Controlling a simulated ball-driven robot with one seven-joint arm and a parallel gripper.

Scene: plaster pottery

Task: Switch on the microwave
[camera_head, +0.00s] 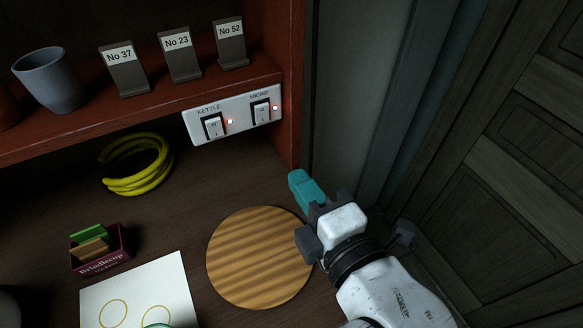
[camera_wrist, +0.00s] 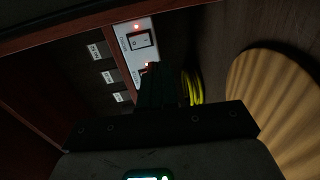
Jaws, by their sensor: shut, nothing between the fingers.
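In the wrist view the upper switch (camera_wrist: 142,41) shows clearly, and the lower one is mostly hidden behind my fingers. My gripper (camera_head: 303,186) is shut and empty, its teal fingers below and right of the panel, apart from it. The fingers also show dark in the wrist view (camera_wrist: 157,86). No microwave body is visible.
A round wooden board (camera_head: 258,257) lies beside my gripper. A yellow coil (camera_head: 135,167), a maroon card box (camera_head: 100,249) and a white sheet (camera_head: 140,289) lie on the counter. A grey cup (camera_head: 49,80) and numbered stands (camera_head: 180,55) occupy the shelf. A wall is close at right.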

